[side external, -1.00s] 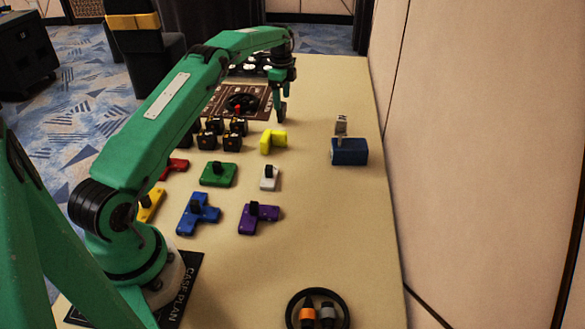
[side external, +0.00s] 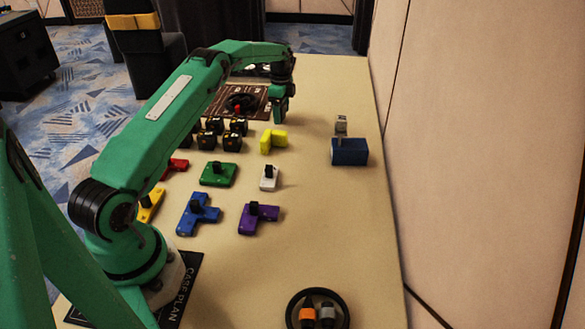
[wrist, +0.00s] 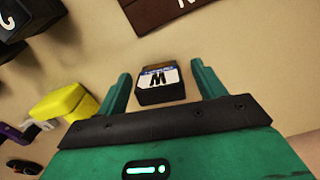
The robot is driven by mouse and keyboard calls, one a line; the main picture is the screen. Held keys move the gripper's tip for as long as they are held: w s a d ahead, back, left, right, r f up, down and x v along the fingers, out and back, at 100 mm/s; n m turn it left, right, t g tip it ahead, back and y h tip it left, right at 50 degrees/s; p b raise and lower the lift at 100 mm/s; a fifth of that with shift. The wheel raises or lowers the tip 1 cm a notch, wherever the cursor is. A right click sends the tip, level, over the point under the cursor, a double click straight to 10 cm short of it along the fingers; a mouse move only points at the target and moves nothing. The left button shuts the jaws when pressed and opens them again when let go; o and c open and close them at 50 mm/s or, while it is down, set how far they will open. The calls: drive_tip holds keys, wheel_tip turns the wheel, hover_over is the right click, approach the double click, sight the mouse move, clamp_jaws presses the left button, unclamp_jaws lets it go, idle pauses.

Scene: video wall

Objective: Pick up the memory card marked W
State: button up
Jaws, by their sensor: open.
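The memory card marked W (wrist: 160,84) is a small black block with a white and blue label. In the wrist view it lies on the tan table between the two green fingers of my gripper (wrist: 160,72), with a gap on each side. My gripper is open and holds nothing. In the side external view my gripper (side external: 279,115) points down at the table, beyond the yellow piece. I cannot make out the card there.
The yellow L-shaped piece (side external: 273,140) is close by. Several black blocks (side external: 232,142) stand to its left. A brown board (side external: 218,101) lies behind them. A blue box (side external: 349,152) stands at right. Coloured pieces lie nearer my base. Open table lies between yellow piece and blue box.

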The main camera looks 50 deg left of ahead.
drive_tip(key=c, duration=1.1)
drive_tip(key=shift+o, duration=0.2)
drive_tip(key=shift+r, duration=0.1)
drive_tip(key=shift+r, duration=1.8)
drive_tip(key=shift+d+r, duration=0.2)
drive_tip(key=shift+r, duration=0.1)
drive_tip(key=d+r, duration=0.6)
drive_tip(key=d, duration=0.5)
drive_tip(key=shift+s+d+r, duration=0.15)
drive_tip(key=shift+s+r, duration=0.15)
drive_tip(key=shift+s, duration=0.05)
